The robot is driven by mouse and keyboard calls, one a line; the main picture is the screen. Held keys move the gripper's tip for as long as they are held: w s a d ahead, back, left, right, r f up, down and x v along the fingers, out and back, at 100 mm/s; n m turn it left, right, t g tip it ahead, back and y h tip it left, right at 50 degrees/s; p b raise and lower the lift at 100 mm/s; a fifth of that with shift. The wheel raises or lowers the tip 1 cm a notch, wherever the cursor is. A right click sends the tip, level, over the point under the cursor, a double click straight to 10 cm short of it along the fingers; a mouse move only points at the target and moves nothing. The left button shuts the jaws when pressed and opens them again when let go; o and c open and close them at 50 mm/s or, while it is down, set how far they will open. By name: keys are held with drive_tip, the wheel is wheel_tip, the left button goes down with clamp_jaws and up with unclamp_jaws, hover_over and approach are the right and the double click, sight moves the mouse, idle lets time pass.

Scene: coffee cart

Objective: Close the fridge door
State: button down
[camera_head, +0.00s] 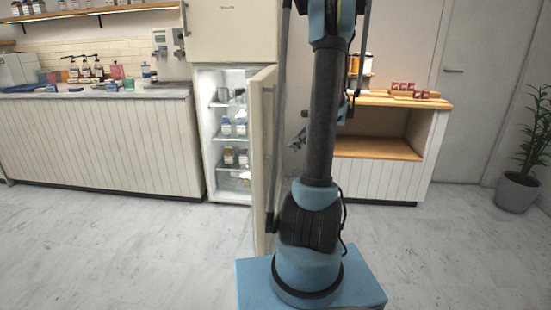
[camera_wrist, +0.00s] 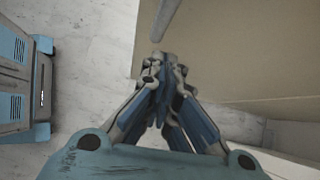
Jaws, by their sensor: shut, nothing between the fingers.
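The cream fridge (camera_head: 232,32) stands at the back, with its lower door (camera_head: 262,150) wide open and pointing towards me. The lit inside shows shelves with bottles and jars. The door has a long dark handle on its outer face, partly hidden by my arm. My gripper (camera_head: 298,140) shows small to the right of the door, partly behind my arm. In the wrist view my gripper (camera_wrist: 161,62) is shut and empty. A beige panel (camera_wrist: 245,50), seemingly the fridge door, fills the upper right there, with a grey bar close to the fingertips. I cannot tell whether they touch.
A white panelled counter (camera_head: 100,140) with bottles stands left of the fridge. A wood-topped cabinet (camera_head: 385,150) stands to the right, and a potted plant (camera_head: 518,190) is at the far right. The pale floor (camera_head: 120,255) in front is clear.

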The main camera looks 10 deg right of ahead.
sight(274, 157)
drive_tip(key=shift+m+y, duration=0.3)
drive_tip(key=shift+m, duration=0.4)
drive_tip(key=shift+w+a+f, duration=1.05)
drive_tip(key=shift+a+f, duration=0.35)
drive_tip(key=shift+f, duration=0.05)
drive_tip(key=shift+w+a+f, duration=1.1)
drive_tip(key=shift+a+f, duration=0.3)
drive_tip(key=shift+f, duration=0.05)
drive_tip(key=shift+w+a+f, duration=1.05)
drive_tip(key=shift+a+f, duration=0.35)
drive_tip(key=shift+f, duration=0.05)
